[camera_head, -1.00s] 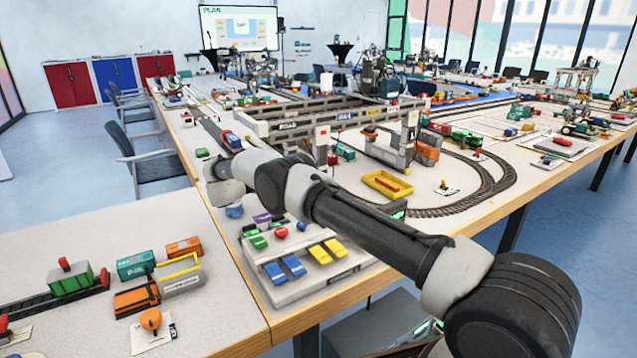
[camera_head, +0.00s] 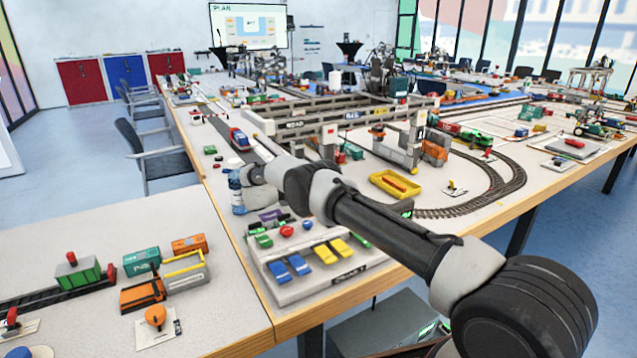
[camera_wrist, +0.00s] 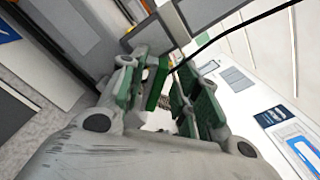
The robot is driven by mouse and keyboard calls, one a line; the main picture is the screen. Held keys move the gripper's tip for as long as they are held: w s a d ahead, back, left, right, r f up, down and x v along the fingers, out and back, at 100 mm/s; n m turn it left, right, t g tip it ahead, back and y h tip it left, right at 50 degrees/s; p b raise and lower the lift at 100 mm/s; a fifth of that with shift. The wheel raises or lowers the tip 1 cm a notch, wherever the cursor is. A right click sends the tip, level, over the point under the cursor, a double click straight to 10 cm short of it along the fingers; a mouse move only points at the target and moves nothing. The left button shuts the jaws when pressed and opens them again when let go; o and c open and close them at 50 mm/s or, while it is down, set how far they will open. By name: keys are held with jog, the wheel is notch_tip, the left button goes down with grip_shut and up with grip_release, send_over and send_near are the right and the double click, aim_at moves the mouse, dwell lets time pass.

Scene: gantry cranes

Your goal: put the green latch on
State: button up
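A control panel (camera_head: 322,290) stands on the front part of the main table, with paired blue and yellow levers, a red knob and a purple piece. A small green piece (camera_head: 263,240) sits at its left back, beside the purple piece. Another green piece (camera_head: 360,240) shows at the right, partly behind my arm. I cannot tell which is the green latch. My wrist hangs left of and behind the panel in the head view; my fingers are not clear there. In the wrist view, my gripper (camera_wrist: 168,88) has its green-padded fingers apart, with no clearly held object between them.
A model gantry crane (camera_head: 295,125) stands behind the panel. A yellow tray (camera_head: 395,184) lies to the right, by the curved track. A blue and red train (camera_head: 240,138) stands beyond my wrist. The left table holds a green wagon (camera_head: 78,275) and orange containers.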

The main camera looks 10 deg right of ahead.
grip_shut()
jog(key=shift+w+f+n, duration=0.1)
jog(key=shift+f+n, duration=0.05)
jog(key=shift+n, duration=0.15)
jog(key=n, duration=0.1)
jog(key=w+n, duration=0.1)
jog(key=shift+a+f+n, duration=0.2)
jog(key=shift+f+n, duration=0.2)
jog(key=shift+w+a+f+n, duration=0.1)
jog(key=shift+w+f+n, duration=0.1)
jog(key=shift+n, duration=0.4)
jog(key=shift+w+a+f+n, duration=0.1)
jog(key=shift+f+n, duration=0.1)
jog(key=shift+n, duration=0.4)
